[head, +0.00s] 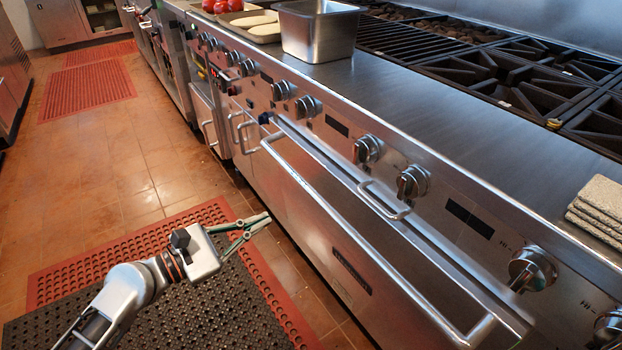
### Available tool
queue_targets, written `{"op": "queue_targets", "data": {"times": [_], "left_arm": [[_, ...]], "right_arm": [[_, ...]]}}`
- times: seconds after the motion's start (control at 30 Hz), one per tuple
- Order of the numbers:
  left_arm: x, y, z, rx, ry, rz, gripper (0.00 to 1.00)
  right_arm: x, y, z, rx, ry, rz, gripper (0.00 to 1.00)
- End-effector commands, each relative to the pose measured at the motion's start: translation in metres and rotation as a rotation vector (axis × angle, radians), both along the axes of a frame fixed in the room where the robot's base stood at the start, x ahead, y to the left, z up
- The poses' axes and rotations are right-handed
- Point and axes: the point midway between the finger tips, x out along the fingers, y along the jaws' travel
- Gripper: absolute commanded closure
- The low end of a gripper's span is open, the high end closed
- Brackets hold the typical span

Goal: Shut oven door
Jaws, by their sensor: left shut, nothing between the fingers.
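The oven door (318,240) is a large steel panel on the front of the range, with a long bar handle (365,232) across its top. The door looks upright and flush or nearly flush with the front; I cannot tell whether a small gap remains at its top edge. My left gripper (268,217) is shut and empty, low in front of the door near its left part, over the floor mat. It appears apart from the door. My right gripper is not in view.
Knobs (367,150) line the control panel above the door. A steel pan (316,30) stands on the counter beside the burner grates (490,75). Stacked grey slabs (598,208) lie at the right. A perforated mat (190,318) covers the floor; tiled floor (130,165) at left is clear.

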Motion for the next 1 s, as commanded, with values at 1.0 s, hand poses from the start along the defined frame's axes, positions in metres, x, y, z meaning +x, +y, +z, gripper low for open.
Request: {"op": "queue_targets", "data": {"times": [1.0], "left_arm": [[0.098, -0.073, 0.034, -0.404, 0.304, -0.088, 1.0]], "right_arm": [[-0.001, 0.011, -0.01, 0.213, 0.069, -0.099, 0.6]]}}
